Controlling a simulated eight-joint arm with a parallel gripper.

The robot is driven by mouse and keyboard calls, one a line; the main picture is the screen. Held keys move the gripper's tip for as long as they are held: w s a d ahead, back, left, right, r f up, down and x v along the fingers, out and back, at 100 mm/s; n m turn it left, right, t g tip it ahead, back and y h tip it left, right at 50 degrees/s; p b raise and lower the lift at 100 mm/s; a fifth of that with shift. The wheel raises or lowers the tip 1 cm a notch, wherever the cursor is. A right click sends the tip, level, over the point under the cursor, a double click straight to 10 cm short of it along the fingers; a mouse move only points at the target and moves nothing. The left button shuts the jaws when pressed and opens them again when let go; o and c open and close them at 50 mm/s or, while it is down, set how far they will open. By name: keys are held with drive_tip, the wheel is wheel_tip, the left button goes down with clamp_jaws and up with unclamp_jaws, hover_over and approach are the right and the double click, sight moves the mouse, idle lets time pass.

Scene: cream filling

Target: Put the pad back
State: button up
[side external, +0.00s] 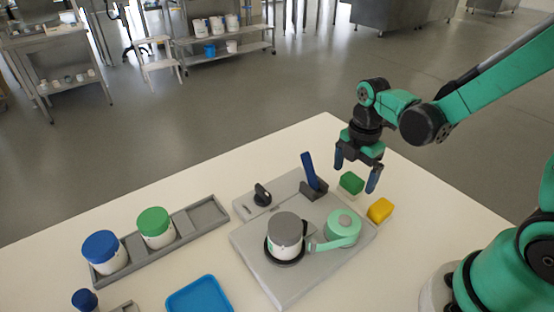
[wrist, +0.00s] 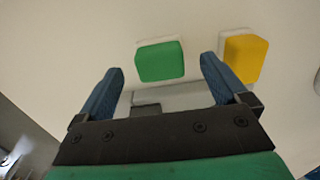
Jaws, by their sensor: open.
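In the side view a green pad (side external: 351,183) sits on the table at the right of the grey machine, and a yellow pad (side external: 380,210) sits a little nearer the camera. In the wrist view the green pad (wrist: 160,60) lies ahead of and between my fingertips, and the yellow pad (wrist: 244,58) is beyond the right finger. Both have a pale layer at one side. My gripper (side external: 356,174) is open and empty, with its blue fingers above the table by the green pad; the wrist view shows both fingers (wrist: 162,82) apart.
The grey machine (side external: 247,243) carries a grey-lidded jar (side external: 285,236), a green round part (side external: 343,226), a black knob (side external: 262,195) and a blue lever (side external: 310,171). A grey tray (side external: 205,217) holds blue-lidded (side external: 103,252) and green-lidded (side external: 155,227) jars. A blue tray (side external: 199,297) lies in front.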

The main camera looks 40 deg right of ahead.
sight(353, 178)
wheel_tip(353, 178, up, 9)
drive_tip(key=a+m+t, duration=0.1)
drive_tip(key=m+t, duration=0.1)
drive_tip(key=m, duration=0.4)
drive_tip(key=s+a+r+m+t, duration=0.1)
drive_tip(key=a+m+t, duration=0.1)
drive_tip(key=m, duration=0.4)
drive_tip(key=s+a+m+t, duration=0.1)
drive_tip(key=a+m+t, duration=0.1)
drive_tip(key=m, duration=0.4)
drive_tip(key=shift+s+a+r+t, duration=0.15)
drive_tip(key=shift+r+t, duration=0.15)
drive_tip(key=shift+t, duration=0.3)
